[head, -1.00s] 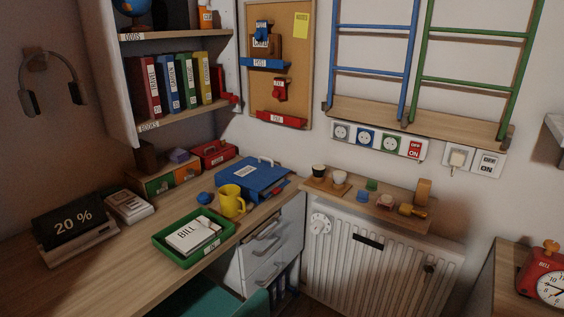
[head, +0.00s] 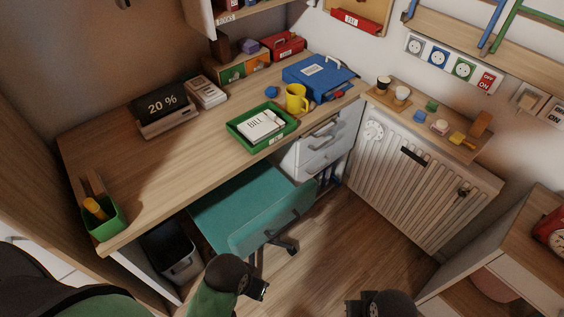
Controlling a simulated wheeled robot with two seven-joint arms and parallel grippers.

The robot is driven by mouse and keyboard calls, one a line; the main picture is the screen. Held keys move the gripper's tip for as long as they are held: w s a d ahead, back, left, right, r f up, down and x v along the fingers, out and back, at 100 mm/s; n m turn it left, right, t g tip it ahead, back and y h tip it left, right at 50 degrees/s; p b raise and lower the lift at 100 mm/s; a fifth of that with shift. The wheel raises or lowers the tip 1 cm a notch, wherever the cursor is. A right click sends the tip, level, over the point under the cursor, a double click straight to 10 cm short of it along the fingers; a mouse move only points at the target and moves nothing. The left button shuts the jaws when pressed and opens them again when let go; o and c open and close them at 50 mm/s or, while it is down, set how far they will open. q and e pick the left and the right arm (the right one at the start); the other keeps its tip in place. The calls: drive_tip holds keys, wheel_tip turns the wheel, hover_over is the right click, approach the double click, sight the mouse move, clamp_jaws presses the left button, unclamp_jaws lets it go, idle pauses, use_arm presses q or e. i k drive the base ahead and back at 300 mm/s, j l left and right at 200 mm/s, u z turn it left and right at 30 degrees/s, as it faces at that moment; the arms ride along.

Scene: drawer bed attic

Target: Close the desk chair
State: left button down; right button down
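The desk chair (head: 262,218) is teal with a dark base. It stands at the front of the wooden desk (head: 148,187), partly beneath its edge, with its back toward me. My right gripper (head: 362,304) is at the bottom edge, right of the chair, and mostly cut off. The fingers of both are too dark and small to tell open from shut.
A grey drawer unit (head: 318,150) is under the desk right of the chair. A dark bin (head: 172,252) stands left of it. A radiator (head: 408,185) is at the right wall, and a wooden cabinet (head: 490,262) at lower right. The floor (head: 335,240) between is clear.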

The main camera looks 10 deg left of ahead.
sight(250, 210)
drive_tip(key=k+j+u, duration=0.15)
drive_tip(key=k, duration=0.3)
drive_tip(key=k+j+u, duration=0.1)
drive_tip(key=k, duration=0.3)
drive_tip(key=j, duration=0.1)
